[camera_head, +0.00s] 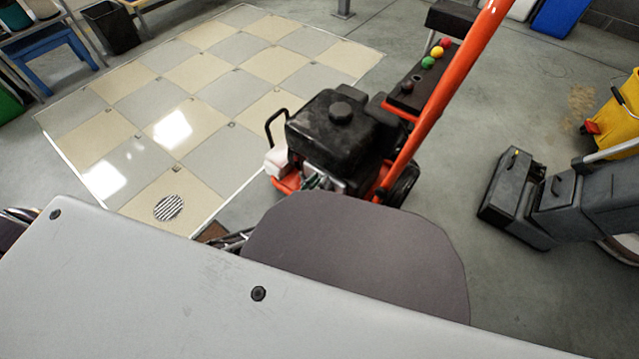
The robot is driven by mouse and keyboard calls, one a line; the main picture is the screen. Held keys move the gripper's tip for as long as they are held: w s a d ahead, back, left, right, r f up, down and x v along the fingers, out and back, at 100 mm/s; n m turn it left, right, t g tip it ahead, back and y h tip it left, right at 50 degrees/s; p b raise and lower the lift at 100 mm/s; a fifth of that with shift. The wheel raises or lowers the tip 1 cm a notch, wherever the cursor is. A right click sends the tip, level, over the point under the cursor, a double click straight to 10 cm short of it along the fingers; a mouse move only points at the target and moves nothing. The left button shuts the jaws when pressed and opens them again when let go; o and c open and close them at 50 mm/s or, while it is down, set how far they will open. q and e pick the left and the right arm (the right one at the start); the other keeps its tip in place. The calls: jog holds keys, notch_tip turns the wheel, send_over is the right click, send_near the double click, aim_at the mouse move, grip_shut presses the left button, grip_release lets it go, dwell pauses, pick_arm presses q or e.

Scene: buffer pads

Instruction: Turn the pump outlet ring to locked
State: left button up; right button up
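The pump (325,140) appears to be the machine with a black engine body, a round black cap and an orange frame, standing on the floor at the centre. No outlet ring can be made out on it. My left gripper (232,239) seems to be the small patch of dark metal links in front of the pump, beside a dark grey rounded shape. Most of it is hidden by that shape and a large light grey surface close to the camera, so its fingers cannot be judged. My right gripper is not in view.
A dark grey machine (555,200) and a yellow bucket (615,120) stand at the right. A black bin (110,27) and a blue stool (50,60) are at the upper left. The checkered floor area (205,72) left of the pump is clear.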

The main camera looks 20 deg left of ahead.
pick_arm(q)
jog(key=shift+c, duration=0.3)
grip_shut()
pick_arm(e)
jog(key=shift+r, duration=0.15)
